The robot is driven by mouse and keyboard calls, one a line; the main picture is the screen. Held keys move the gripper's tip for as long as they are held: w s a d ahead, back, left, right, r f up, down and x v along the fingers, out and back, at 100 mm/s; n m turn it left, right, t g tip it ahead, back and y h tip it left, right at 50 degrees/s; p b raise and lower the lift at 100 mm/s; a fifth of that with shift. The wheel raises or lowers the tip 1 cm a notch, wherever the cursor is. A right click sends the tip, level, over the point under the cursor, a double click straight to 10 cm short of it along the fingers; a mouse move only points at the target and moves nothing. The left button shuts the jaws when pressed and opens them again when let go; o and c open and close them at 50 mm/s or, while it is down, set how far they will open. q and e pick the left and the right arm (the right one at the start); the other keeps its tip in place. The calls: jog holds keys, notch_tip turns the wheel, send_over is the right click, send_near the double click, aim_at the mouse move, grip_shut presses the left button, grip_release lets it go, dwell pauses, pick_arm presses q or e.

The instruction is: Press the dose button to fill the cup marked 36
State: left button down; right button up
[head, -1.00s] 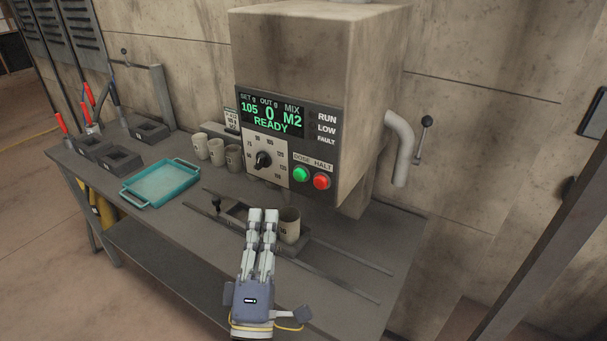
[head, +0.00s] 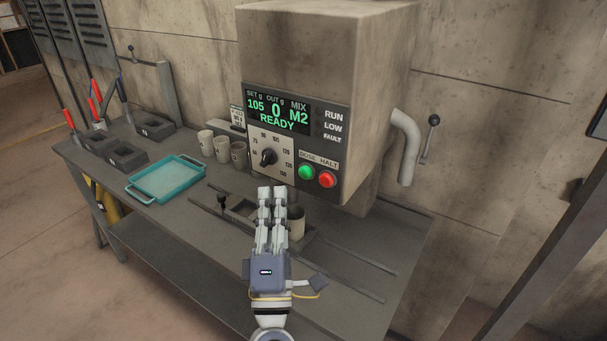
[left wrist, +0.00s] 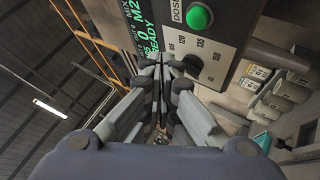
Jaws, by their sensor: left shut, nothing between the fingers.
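The green dose button (head: 306,172) is on the dispenser's front panel, left of the red halt button (head: 327,180). The dose button also shows at the top of the left wrist view (left wrist: 199,17). The display (head: 277,111) reads SET 105, OUT 0, M2, READY. A black dial (head: 268,157) sits below it. My left gripper (head: 271,190) is shut and empty, in front of the panel, below and left of the dose button, and apart from it. A cup (head: 297,222) stands in the holder under the dispenser, partly hidden by the gripper; its number is not readable.
Several cups (head: 221,149) stand left of the dispenser. A teal tray (head: 167,179) and dark moulds (head: 127,155) lie on the bench. Two rails (head: 345,262) run along the bench front. A pipe with a lever (head: 408,145) sticks out on the dispenser's right.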

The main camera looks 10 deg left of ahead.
pick_arm(q)
jog(key=shift+w+d, duration=0.25)
jog(key=shift+w, duration=0.45)
jog(key=shift+w+d, duration=0.25)
jog(key=shift+w, duration=0.4)
jog(key=shift+w+d, duration=0.25)
jog(key=shift+w, duration=0.45)
jog(key=shift+w+d, duration=0.15)
jog(key=shift+w, duration=0.25)
jog(key=shift+w+d, duration=0.15)
jog(key=shift+w, duration=0.25)
dwell(0.5)
jog(key=shift+s, duration=0.15)
jog(key=shift+s+a, duration=0.3)
jog(key=shift+s, duration=0.4)
jog(key=shift+s+a+p, duration=0.15)
jog(key=shift+s+a, duration=0.15)
jog(key=shift+s, duration=0.5)
jog(key=shift+s+a+p, duration=0.1)
jog(key=shift+s+a, duration=0.15)
jog(key=shift+s, duration=0.5)
jog(key=shift+s+a+p, duration=0.15)
jog(key=shift+s+a, duration=0.15)
jog(key=shift+s, duration=0.5)
